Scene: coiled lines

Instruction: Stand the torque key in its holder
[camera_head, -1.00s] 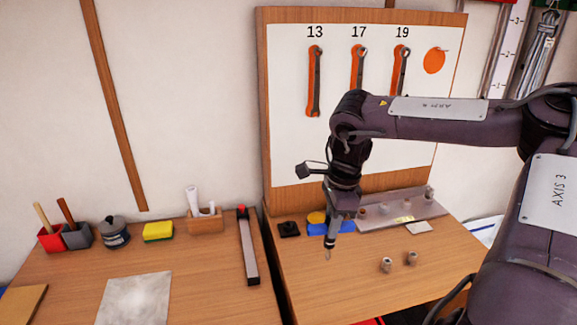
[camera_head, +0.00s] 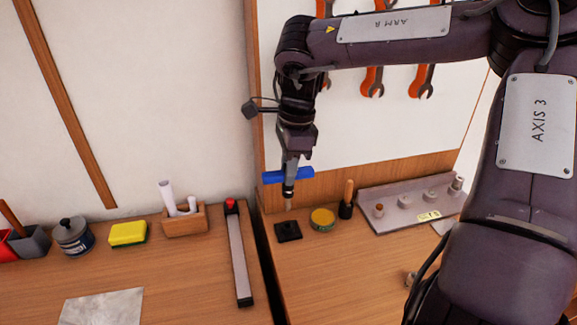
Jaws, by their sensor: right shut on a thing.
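The torque key (camera_head: 274,178) has a blue crossbar handle and a thin shaft that points down. My right gripper (camera_head: 290,167) is shut on it at the crossbar and holds it roughly upright in the air. The holder, a small black square block (camera_head: 288,232), sits on the right-hand table near its left edge. In the picture the key's tip is just above the holder, with a small gap between them. The exact depth between tip and holder is hard to tell. My left gripper is not in view.
A yellow-topped round tin (camera_head: 322,219) and a wooden-handled tool in a black cup (camera_head: 346,206) stand right of the holder. A grey tray (camera_head: 395,213) with several fittings lies farther right. A wrench board (camera_head: 350,130) rises behind. A gap separates the two tables.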

